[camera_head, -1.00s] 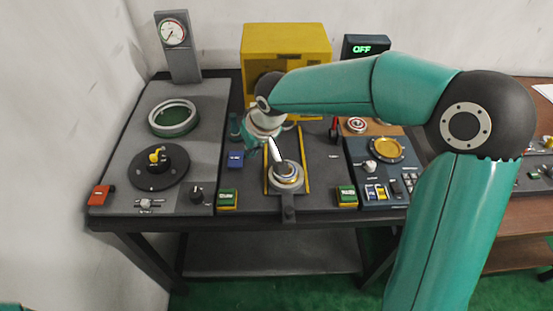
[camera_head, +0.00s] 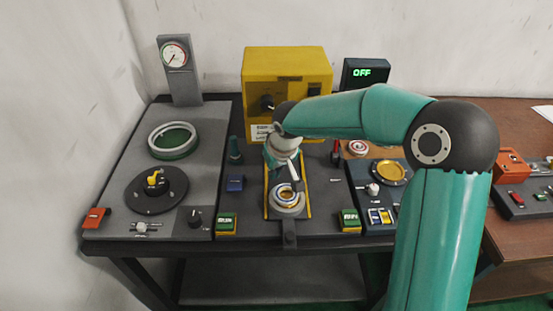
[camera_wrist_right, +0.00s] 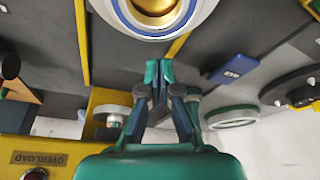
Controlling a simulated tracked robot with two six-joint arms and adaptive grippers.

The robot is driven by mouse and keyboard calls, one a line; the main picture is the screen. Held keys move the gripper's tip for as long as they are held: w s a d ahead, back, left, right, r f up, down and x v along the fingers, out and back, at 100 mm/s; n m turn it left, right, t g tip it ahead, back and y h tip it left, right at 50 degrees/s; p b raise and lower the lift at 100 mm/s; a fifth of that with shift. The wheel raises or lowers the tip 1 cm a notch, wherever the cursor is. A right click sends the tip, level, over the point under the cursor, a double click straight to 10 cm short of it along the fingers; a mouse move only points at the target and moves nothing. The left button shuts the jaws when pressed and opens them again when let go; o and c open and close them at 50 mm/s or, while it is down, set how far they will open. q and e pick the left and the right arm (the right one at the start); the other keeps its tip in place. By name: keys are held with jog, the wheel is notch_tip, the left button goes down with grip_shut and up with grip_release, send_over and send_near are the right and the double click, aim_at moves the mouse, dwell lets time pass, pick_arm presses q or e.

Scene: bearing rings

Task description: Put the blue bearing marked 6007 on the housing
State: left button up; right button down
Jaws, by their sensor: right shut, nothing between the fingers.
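A ring with a blue band (camera_head: 287,191) sits on the round grey housing (camera_head: 287,210) at the middle front of the table, between two yellow rails. The blue-banded ring also shows at the top edge of the right wrist view (camera_wrist_right: 122,18), around a gold-coloured centre, partly cut off. No marking on it can be read. My right gripper (camera_head: 296,186) is shut and empty. Its fingertips (camera_wrist_right: 155,63) are close to the ring and look apart from it in the wrist view. My left gripper is not in view.
A yellow machine (camera_head: 287,75) stands behind the housing. A red-marked ring (camera_head: 357,147) lies on a brown board at the right. The display (camera_head: 367,73) reads OFF.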

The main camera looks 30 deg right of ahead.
aim_at(282, 186)
jog(key=shift+s+a+r, duration=0.1)
jog(key=shift+s+r, duration=0.05)
jog(key=shift+s, duration=0.45)
jog(key=shift+s+a+r, duration=0.1)
jog(key=shift+s, duration=0.45)
jog(key=shift+s+f, duration=0.1)
jog(key=shift+s, duration=0.1)
jog(key=shift+s, duration=0.1)
jog(key=shift+s+f+b, duration=0.15)
jog(key=shift+s+b, duration=0.1)
jog(key=shift+b, duration=0.15)
jog(key=shift+s+a+b, duration=0.1)
jog(key=shift+s+b, duration=0.25)
jog(key=shift+s, duration=0.4)
